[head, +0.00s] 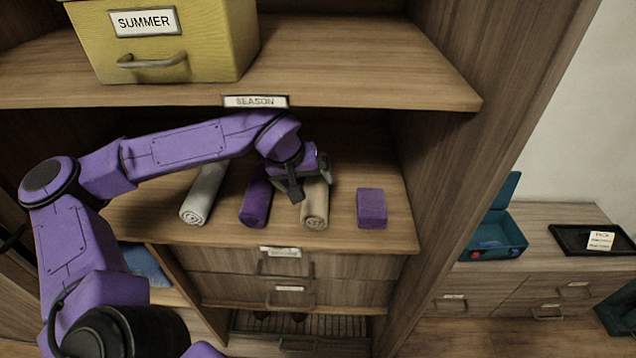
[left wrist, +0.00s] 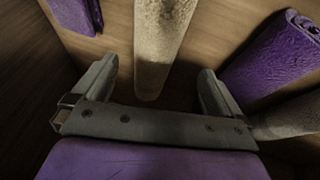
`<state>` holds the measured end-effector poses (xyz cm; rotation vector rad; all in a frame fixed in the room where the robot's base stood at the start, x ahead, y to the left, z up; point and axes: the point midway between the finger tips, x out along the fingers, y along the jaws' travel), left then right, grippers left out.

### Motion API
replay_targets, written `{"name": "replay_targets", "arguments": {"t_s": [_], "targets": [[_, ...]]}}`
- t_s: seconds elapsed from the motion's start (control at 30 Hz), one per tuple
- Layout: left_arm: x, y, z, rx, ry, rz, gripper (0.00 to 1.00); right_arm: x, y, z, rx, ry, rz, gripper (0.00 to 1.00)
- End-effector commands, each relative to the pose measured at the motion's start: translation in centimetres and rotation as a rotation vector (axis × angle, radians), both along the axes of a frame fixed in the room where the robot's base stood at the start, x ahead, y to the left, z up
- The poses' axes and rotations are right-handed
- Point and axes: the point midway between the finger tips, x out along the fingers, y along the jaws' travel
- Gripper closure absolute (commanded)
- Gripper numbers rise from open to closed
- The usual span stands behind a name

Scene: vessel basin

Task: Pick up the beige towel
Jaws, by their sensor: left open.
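The beige towel (head: 315,208) is rolled and lies on the wooden shelf, between a rolled purple towel and a purple block. My left gripper (head: 308,190) is over the beige towel and hides its back part in the head view. In the left wrist view the beige towel (left wrist: 160,45) runs down toward the space between the open fingers of my left gripper (left wrist: 158,90). One finger is on each side of it, and the jaws hold nothing. I cannot tell the exact height of the fingers over the shelf. My right gripper is not in view.
On the same shelf are a rolled purple towel (head: 256,200), a rolled grey-white towel (head: 202,195) and a purple block (head: 371,208). The upper shelf board (head: 370,85) with a yellow SUMMER box (head: 190,50) is above my arm. The cabinet's right wall (head: 480,150) bounds the space.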

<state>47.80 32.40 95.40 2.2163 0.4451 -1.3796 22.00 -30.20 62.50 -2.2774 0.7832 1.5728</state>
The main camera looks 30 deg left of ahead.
Motion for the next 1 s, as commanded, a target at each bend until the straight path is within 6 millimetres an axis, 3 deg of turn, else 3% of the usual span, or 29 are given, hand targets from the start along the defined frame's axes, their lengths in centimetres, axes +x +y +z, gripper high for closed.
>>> {"name": "replay_targets", "arguments": {"t_s": [0.13,0.3,0.4,0.63,0.67,0.83,1.0], "targets": [[1.7,-0.1,0.0,0.000,0.002,-0.002,0.00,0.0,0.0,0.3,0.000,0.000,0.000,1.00],[3.0,0.0,-3.4,-0.001,0.006,-0.002,0.00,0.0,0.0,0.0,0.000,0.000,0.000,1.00],[3.5,0.0,-4.4,-0.001,0.003,-0.003,0.00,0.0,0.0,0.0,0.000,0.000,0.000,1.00],[3.7,0.0,-4.5,-0.001,0.000,-0.003,0.00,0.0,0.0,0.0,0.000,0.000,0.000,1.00],[3.7,0.0,-4.5,-0.001,0.000,-0.003,0.06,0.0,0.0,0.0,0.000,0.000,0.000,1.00],[3.7,0.0,-4.5,-0.002,0.001,-0.003,0.62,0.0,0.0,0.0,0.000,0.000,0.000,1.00],[3.7,0.0,-4.5,-0.002,0.001,-0.003,0.64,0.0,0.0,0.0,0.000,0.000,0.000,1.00]]}}
